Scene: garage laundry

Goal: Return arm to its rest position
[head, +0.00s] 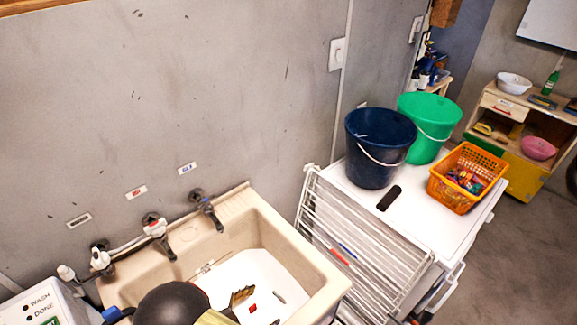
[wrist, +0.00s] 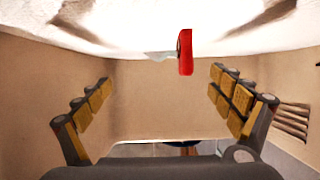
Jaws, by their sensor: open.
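My gripper (wrist: 160,82) is open in the wrist view, its two yellow-padded fingers wide apart with nothing between them. In the head view part of my gripper (head: 241,297) shows low in the picture, over the beige sink (head: 318,262). My dark, rounded arm link hides part of the sink there. A small red thing (head: 252,308) lies on the white surface inside the sink. A red piece with a pale part (wrist: 185,52) shows beyond the fingertips in the wrist view; it appears apart from them.
Taps (head: 157,230) line the wall behind the sink. A white drying rack (head: 350,245) stands to its right. Beyond are a dark blue bucket (head: 378,150), a green bucket (head: 436,122) and an orange basket (head: 467,177) on a white top. Open floor (head: 520,270) lies at right.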

